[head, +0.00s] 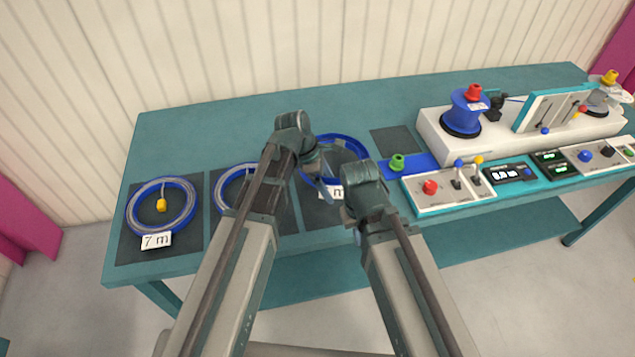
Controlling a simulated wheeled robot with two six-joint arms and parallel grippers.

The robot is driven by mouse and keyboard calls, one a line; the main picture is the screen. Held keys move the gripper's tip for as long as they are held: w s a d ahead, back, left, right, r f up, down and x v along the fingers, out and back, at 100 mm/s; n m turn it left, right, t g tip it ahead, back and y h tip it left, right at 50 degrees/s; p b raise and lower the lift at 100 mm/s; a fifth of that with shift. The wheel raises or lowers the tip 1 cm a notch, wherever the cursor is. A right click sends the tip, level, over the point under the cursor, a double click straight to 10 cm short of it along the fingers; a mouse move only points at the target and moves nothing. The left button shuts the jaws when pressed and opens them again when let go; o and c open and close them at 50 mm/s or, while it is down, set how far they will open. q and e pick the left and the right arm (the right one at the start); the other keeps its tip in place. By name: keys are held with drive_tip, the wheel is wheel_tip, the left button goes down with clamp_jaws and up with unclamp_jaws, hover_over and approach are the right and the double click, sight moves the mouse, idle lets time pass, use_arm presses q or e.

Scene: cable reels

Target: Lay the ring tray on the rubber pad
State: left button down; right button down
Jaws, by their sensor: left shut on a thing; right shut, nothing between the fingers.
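A blue ring tray (345,138) is at the middle of the table, partly hidden behind my two arms. My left gripper (326,188) points down at its near left side and is shut on it. I cannot tell whether the tray touches the dark pad (318,214) below. A white label, partly covered, shows by the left fingertips. My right gripper (362,230) is shut and empty, lower and to the right, near the table's front edge; its fingers are mostly hidden. Another dark rubber pad (396,140) lies bare behind the green knob.
A ring tray labelled 7 m (135,206) lies on a pad at far left. Another blue ring tray (220,190) lies partly behind my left arm. A control panel (430,203) and a white machine with a blue reel (462,115) fill the right. The back left tabletop is clear.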

use_arm(q)
drive_tip(key=shift+w+d+f, duration=0.1)
drive_tip(key=shift+d, duration=0.05)
drive_tip(key=shift+f+b, duration=1.8)
drive_tip(key=shift+f, duration=0.15)
drive_tip(key=shift+f+b, duration=0.65)
drive_tip(key=shift+b, duration=0.1)
drive_tip(key=shift+f+b, duration=0.5)
